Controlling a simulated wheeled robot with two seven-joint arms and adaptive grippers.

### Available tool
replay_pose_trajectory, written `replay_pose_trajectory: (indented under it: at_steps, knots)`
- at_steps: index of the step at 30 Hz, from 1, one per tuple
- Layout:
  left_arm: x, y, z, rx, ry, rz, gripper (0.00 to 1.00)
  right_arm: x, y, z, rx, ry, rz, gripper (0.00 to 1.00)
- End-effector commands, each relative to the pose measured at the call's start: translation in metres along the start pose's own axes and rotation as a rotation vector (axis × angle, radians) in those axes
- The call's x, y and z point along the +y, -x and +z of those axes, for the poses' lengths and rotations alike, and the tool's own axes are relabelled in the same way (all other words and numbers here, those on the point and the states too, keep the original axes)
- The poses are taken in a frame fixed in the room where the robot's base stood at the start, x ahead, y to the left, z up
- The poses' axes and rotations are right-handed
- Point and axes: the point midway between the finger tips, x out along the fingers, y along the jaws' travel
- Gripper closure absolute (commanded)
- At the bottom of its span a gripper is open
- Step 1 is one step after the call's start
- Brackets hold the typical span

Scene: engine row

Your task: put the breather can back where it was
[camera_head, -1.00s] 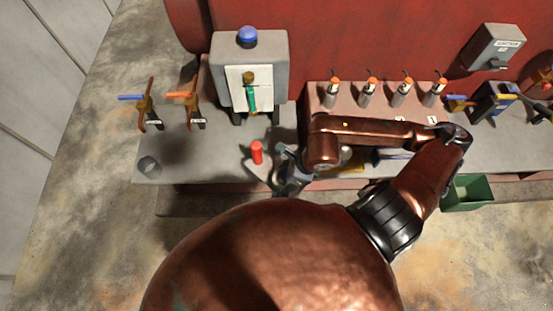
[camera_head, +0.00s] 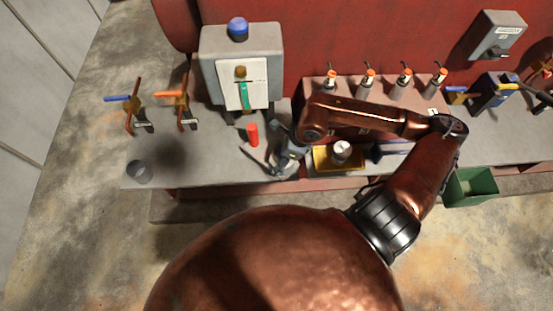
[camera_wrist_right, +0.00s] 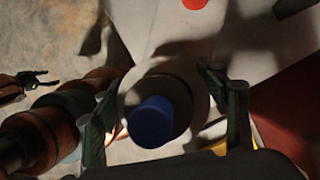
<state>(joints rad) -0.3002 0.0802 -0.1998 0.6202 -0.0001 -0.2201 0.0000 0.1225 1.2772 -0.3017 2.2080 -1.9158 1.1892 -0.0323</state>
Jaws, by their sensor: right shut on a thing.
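The breather can appears to be the round grey can with a blue cap (camera_wrist_right: 152,122) in the right wrist view. It sits between the two fingers of my right gripper (camera_wrist_right: 160,90), which is shut on it. In the head view my right gripper (camera_head: 284,160) is low over the bench front, just right of a red cylinder (camera_head: 252,135). The can is hard to make out there behind the wrist. Whether it touches the bench cannot be told. A dark claw shape at the left of the wrist view may be my left gripper (camera_wrist_right: 32,79); its state is unclear.
A yellow tray (camera_head: 322,160) with a white can (camera_head: 341,150) lies right of my gripper. A grey box with a blue knob (camera_head: 238,28) stands behind. Two valve handles (camera_head: 130,112) and a grey ring (camera_head: 139,172) are at left. A green bin (camera_head: 470,188) is at right.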

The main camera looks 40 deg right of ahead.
Motion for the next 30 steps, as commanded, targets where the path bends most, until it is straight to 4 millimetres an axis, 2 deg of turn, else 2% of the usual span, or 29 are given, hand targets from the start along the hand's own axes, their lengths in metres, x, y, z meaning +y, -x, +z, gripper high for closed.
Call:
replay_pose_trajectory:
  at_steps: [3,6,11,18,28,29,30]
  knots:
    - [0.000,0.000,0.000,0.000,0.000,0.000,0.40,-0.014,-0.016,-0.002,-0.003,-0.001,0.000,0.75]
    - [0.000,0.000,0.000,0.000,0.000,0.000,0.40,-0.020,-0.024,-0.003,-0.004,0.000,0.000,0.75]
    - [0.000,0.000,0.000,0.000,0.000,0.000,0.40,-0.025,-0.030,-0.004,-0.004,0.000,-0.001,0.75]
    - [0.000,0.003,-0.001,0.001,0.000,0.000,0.40,-0.027,-0.058,-0.015,-0.003,0.000,0.001,0.75]
    - [0.000,0.002,-0.001,0.001,0.000,0.000,0.40,-0.028,-0.062,-0.017,-0.003,0.002,-0.001,0.75]
    - [0.000,0.002,-0.001,0.001,0.000,0.000,0.40,-0.027,-0.063,-0.018,-0.001,0.001,-0.001,0.32]
    - [0.000,0.002,-0.001,0.001,0.000,0.000,0.40,-0.027,-0.063,-0.018,-0.001,0.001,-0.001,0.30]
